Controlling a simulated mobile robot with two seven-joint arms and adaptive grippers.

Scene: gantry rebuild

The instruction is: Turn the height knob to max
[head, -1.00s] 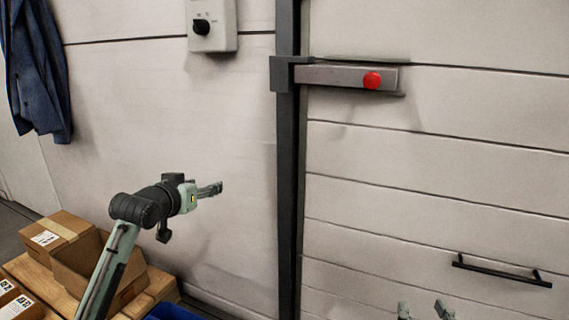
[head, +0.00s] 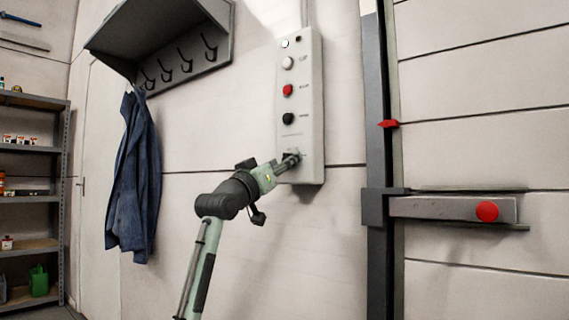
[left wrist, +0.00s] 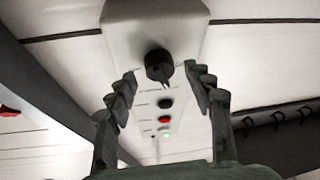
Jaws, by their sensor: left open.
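The height knob is a round black knob with a pointer ridge, seen in the left wrist view (left wrist: 158,65) at the end of a pale control panel (left wrist: 186,20). In the head view the panel (head: 315,110) hangs on the wall, and the knob at its lower end is mostly hidden by my gripper. My left gripper (head: 294,159) is at the panel's lower end. In the left wrist view its two dark fingers (left wrist: 161,88) are open, with the knob between and beyond their tips. I cannot tell whether they touch it. My right gripper is out of view.
A blue coat (head: 133,180) hangs at left. A dark post (head: 377,150) with a metal latch bar (head: 445,208) stands right.

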